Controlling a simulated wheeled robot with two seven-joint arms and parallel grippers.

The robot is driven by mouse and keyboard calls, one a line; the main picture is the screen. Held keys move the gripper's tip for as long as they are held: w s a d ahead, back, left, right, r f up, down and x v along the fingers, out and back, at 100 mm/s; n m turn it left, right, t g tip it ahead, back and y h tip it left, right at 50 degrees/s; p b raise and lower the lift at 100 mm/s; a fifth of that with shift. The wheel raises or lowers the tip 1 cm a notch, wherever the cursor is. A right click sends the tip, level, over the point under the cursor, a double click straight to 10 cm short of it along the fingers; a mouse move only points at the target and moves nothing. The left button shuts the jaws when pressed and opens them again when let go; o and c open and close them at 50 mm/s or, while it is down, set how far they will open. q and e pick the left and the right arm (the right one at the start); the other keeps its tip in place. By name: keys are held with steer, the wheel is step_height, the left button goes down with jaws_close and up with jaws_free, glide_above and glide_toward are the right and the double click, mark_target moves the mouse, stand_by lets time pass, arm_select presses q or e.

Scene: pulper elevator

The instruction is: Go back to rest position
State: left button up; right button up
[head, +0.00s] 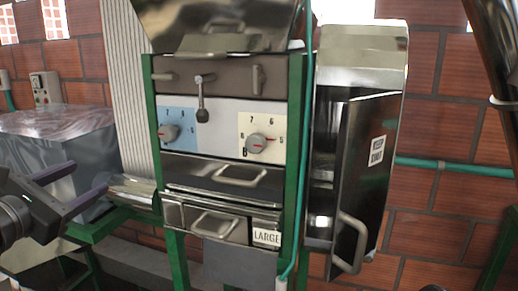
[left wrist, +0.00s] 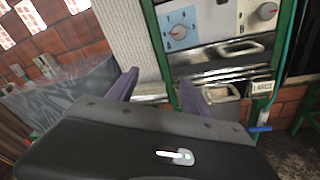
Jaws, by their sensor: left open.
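My left gripper (head: 78,195) comes in at the left edge of the head view, in front of the machine's lower left side. Its two dark fingers are apart with nothing between them. In the left wrist view the same gripper (left wrist: 160,92) shows two purple-grey fingers spread, with the machine's front behind them. My right gripper does not show in either view.
A green-framed machine has a blue dial panel (head: 177,131), a cream dial panel (head: 262,138) and drawers, one labelled LARGE (head: 267,237). A metal cabinet marked KEEP SHUT (head: 377,150) stands ajar at right. A metal bin (head: 60,135) is at left.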

arm_select(q)
steer(key=w+d+f+m+g+y, duration=0.1)
steer(key=w+d+f+m+g, duration=0.15)
steer(key=f+m, duration=0.75)
steer(key=w+d+f+m+g, duration=0.1)
steer(key=d+f+m+g, duration=0.15)
steer(key=f, duration=1.55)
steer(key=w+d+f+m+g+y, duration=0.1)
steer(key=w+d+f+m+g, duration=0.35)
steer(key=f, duration=1.05)
steer(key=s+d+f+m+g+h+b, duration=0.1)
steer(key=s+d+f+m, duration=0.3)
steer(key=s+f, duration=0.35)
steer(key=s+d+f+m+g, duration=0.1)
steer(key=s+d+f+m, duration=0.2)
steer(key=s+f, duration=0.45)
steer(key=s+d+f+m+g+h, duration=0.1)
steer(key=s+d+f+m+g, duration=0.1)
steer(key=s+d+f+g, duration=0.3)
steer(key=s+d+f, duration=0.3)
steer(key=s+f, duration=0.4)
steer(key=s, duration=0.3)
steer(key=shift+f+h, duration=0.15)
steer(key=shift+h, duration=0.25)
